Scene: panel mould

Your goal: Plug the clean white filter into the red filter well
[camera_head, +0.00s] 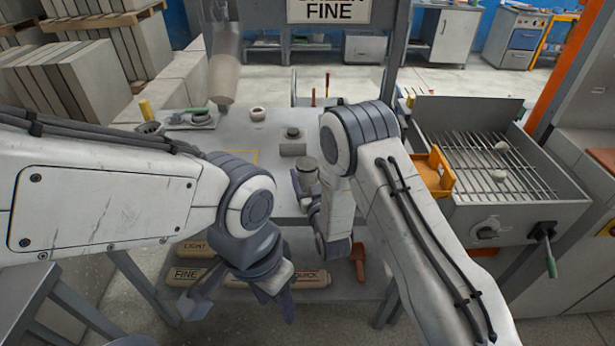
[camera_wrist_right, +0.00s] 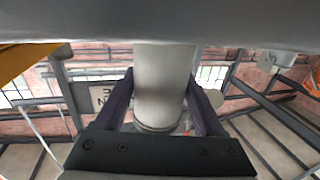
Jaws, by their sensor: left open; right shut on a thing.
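My right gripper (camera_head: 305,188) is shut on a pale grey-white cylinder (camera_head: 307,171) over the front part of the grey table. Its dark fingers (camera_wrist_right: 160,103) stand on both sides of the cylinder, which fills the middle of the right wrist view (camera_wrist_right: 163,85). It looks like the white filter, but its markings are not visible. My left gripper (camera_head: 245,298) is open and empty, low in front of the table. I cannot make out a red filter well in either view.
The grey table (camera_head: 225,145) holds a small block with a dark top (camera_head: 292,142) and a small pale ring-like piece (camera_head: 257,114). A tan nozzle (camera_head: 223,78) hangs above its back left. A grated box (camera_head: 490,165) stands at right. Labelled bags (camera_head: 190,275) lie on the lower shelf.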

